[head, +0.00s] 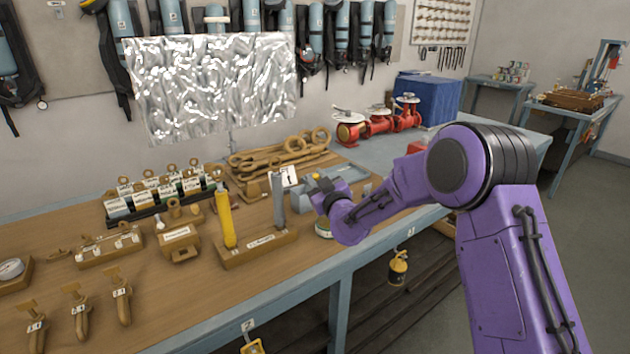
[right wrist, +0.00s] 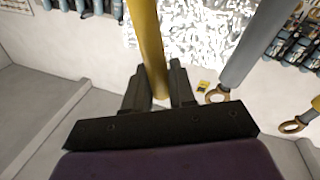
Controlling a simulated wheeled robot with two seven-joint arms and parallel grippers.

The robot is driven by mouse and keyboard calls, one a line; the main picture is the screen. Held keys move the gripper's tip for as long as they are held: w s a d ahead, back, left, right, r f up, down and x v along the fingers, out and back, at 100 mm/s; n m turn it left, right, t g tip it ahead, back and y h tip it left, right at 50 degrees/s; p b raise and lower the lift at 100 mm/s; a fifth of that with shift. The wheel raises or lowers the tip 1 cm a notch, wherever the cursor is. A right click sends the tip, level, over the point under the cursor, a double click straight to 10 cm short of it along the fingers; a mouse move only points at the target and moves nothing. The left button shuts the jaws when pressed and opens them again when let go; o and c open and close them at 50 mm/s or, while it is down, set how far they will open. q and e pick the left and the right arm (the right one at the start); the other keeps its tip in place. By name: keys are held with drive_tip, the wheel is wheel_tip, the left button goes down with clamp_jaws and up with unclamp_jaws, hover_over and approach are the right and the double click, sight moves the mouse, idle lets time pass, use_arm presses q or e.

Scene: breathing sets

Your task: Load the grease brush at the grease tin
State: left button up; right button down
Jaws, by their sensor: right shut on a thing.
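My right gripper (head: 320,192) is above the front edge of the bench, right of the wooden stand. In the right wrist view my right gripper (right wrist: 158,88) is shut on a yellow rod (right wrist: 147,42), which I take to be the grease brush's handle. The rod's end shows between the fingers. In the head view a small yellow end shows at the gripper, and the bristles are hidden. A small tin (head: 323,229) with a pale label, likely the grease tin, stands just below the gripper, partly covered by my arm. I cannot tell whether brush and tin touch. My left gripper is out of view.
A wooden stand (head: 258,250) holds a yellow cylinder (head: 225,217) and a grey cylinder (head: 279,202), close left of my right gripper.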

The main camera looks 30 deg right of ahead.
drive_tip(key=shift+f+b, duration=0.55)
drive_tip(key=shift+f, duration=0.05)
idle(1.3)
drive_tip(key=shift+r, duration=0.1)
drive_tip(key=shift+r+p, duration=0.6)
drive_tip(key=shift+r, duration=0.1)
wheel_tip(320, 180, up, 6)
drive_tip(key=p, duration=0.4)
drive_tip(key=shift+f, duration=0.25)
